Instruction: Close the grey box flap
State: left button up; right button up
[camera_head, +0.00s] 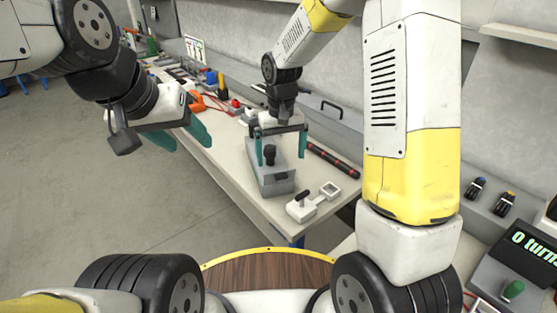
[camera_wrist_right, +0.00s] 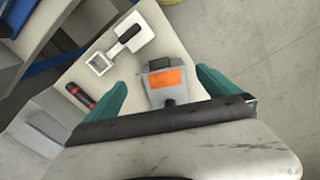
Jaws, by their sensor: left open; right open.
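The grey box (camera_head: 272,182) stands on the near part of the workbench, with a black knob (camera_head: 270,154) on it. In the right wrist view the grey box (camera_wrist_right: 164,95) shows an orange panel (camera_wrist_right: 166,79) and dark parts at both ends. I cannot tell the flap's exact angle. My right gripper (camera_head: 285,160) is open above the box, its teal fingers on either side of it; the right wrist view also shows the fingers (camera_wrist_right: 161,78) apart, with the box between them. My left gripper (camera_head: 190,147) is open and empty, left of the bench edge over the floor.
A white device with a square frame (camera_head: 316,199) lies on the bench right of the box. A black and red rod (camera_head: 333,161) lies behind it. Tools and a red button (camera_head: 235,104) fill the far bench. A grey wall-side ledge borders the bench; open floor lies left.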

aim_at(280, 173)
notch_tip(280, 173, down, 8)
jog(key=shift+r, duration=0.15)
dwell(0.3)
jog(key=c, duration=1.1)
jog(key=shift+w, duration=0.15)
jog(key=shift+a, duration=0.1)
jog(key=g, duration=0.1)
jog(key=w+g, duration=0.1)
jog(key=g, duration=0.1)
jog(key=shift+w+a+r+g+h, duration=0.1)
jog(key=shift+w+a+g+h, duration=0.1)
jog(key=shift+w+g+h, duration=0.15)
jog(key=shift+w+a+g+h, duration=0.1)
jog(key=shift+w+g+h, duration=0.2)
jog(key=shift+g, duration=0.5)
jog(key=shift+w+a+g+h, duration=0.15)
jog(key=shift+w+g, duration=0.2)
jog(key=shift+g, duration=0.4)
jog(key=shift+d, duration=0.1)
